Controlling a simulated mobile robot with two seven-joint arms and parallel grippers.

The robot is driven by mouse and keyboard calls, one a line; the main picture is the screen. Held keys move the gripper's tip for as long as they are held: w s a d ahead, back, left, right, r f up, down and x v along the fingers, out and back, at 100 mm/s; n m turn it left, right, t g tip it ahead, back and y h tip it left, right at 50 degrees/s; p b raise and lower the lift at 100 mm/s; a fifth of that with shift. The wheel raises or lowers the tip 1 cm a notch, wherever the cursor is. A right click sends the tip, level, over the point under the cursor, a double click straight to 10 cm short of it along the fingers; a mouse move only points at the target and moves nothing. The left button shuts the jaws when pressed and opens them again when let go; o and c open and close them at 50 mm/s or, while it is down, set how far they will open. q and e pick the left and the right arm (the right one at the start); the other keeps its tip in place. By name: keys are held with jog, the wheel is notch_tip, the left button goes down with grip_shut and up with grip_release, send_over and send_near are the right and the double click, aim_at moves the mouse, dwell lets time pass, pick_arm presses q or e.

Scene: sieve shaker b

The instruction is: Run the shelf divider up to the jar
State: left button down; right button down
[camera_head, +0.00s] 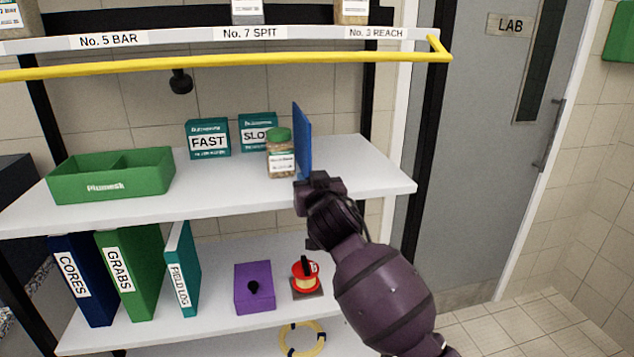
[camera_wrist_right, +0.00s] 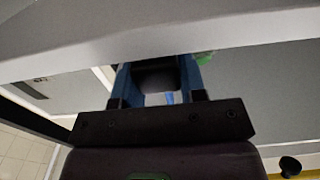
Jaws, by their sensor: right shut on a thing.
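The blue shelf divider (camera_head: 302,140) stands upright on the middle shelf, seen nearly edge-on. The jar (camera_head: 281,160), with a green lid and a white label, stands just left of it. They look very close, but I cannot tell whether they touch. My right gripper (camera_head: 316,183) is at the divider's near lower end, over the shelf's front edge, shut on the divider. The right wrist view shows the two fingers (camera_wrist_right: 157,78) with a dark piece between them; the divider is hard to make out there. My left gripper is not in view.
The FAST box (camera_head: 208,138) and SLOW box (camera_head: 258,131) stand behind and left of the jar. A green bin (camera_head: 112,175) sits at the shelf's left. A yellow rail (camera_head: 230,64) crosses above. The shelf (camera_head: 365,170) is clear right of the divider.

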dwell(0.3)
jog(key=c, duration=0.7)
grip_release()
jog(key=shift+s, duration=0.1)
jog(key=v, duration=1)
jog(key=shift+s, duration=0.35)
